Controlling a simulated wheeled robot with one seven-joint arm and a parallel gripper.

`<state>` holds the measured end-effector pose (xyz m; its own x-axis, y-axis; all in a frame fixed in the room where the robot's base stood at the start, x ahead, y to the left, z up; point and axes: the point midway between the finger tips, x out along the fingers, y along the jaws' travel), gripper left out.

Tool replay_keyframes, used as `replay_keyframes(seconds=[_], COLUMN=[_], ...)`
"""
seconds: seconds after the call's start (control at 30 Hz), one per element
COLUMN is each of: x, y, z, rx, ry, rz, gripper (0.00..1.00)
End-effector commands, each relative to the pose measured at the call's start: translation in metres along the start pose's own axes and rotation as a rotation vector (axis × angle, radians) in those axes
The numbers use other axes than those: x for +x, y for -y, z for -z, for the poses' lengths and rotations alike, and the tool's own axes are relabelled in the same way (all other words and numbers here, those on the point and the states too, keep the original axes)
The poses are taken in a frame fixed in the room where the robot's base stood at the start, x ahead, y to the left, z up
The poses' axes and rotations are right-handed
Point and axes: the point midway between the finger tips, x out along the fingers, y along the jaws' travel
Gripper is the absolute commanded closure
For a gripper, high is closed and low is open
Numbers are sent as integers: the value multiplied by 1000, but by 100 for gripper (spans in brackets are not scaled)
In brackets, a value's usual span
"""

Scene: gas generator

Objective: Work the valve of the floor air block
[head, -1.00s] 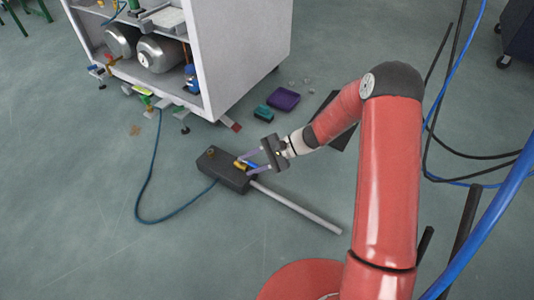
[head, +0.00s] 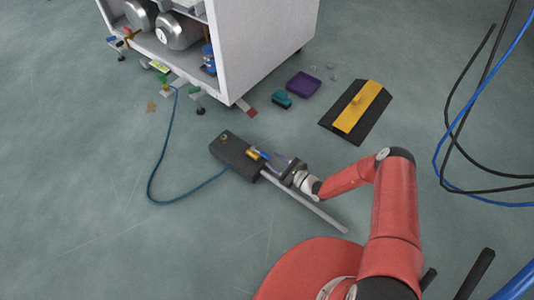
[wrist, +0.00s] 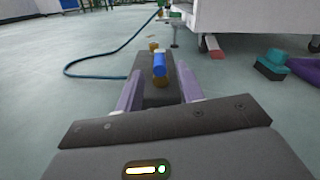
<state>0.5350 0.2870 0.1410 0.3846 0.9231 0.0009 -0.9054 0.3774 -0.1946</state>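The floor air block (head: 228,148) is a dark box on the floor with a brass valve (head: 251,153) that has a blue handle (head: 263,156). In the wrist view the blue handle (wrist: 160,65) stands ahead, between the lines of my two purple fingers. My gripper (head: 271,160) is low at the right end of the block, beside the valve. In the wrist view my gripper (wrist: 160,85) is open, its fingers on either side of the block's near end (wrist: 158,98). I cannot tell whether a finger touches the handle.
A blue hose (head: 158,185) loops left from the block to the white cabinet (head: 262,50). A grey bar (head: 310,203) runs along the floor under my gripper. A teal box (head: 282,99), a purple tray (head: 303,84) and a black-yellow plate (head: 355,112) lie behind.

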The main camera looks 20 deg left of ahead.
Motion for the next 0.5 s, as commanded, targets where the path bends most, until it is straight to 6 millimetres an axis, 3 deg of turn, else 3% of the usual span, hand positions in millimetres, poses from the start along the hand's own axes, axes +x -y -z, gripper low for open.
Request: replay_keyframes(seconds=[0.23, 0.5], x=[40, 54], y=[-1, 0], z=[0, 0], rx=[-2, 0], ry=[0, -2], rz=[-4, -3], gripper=[62, 62])
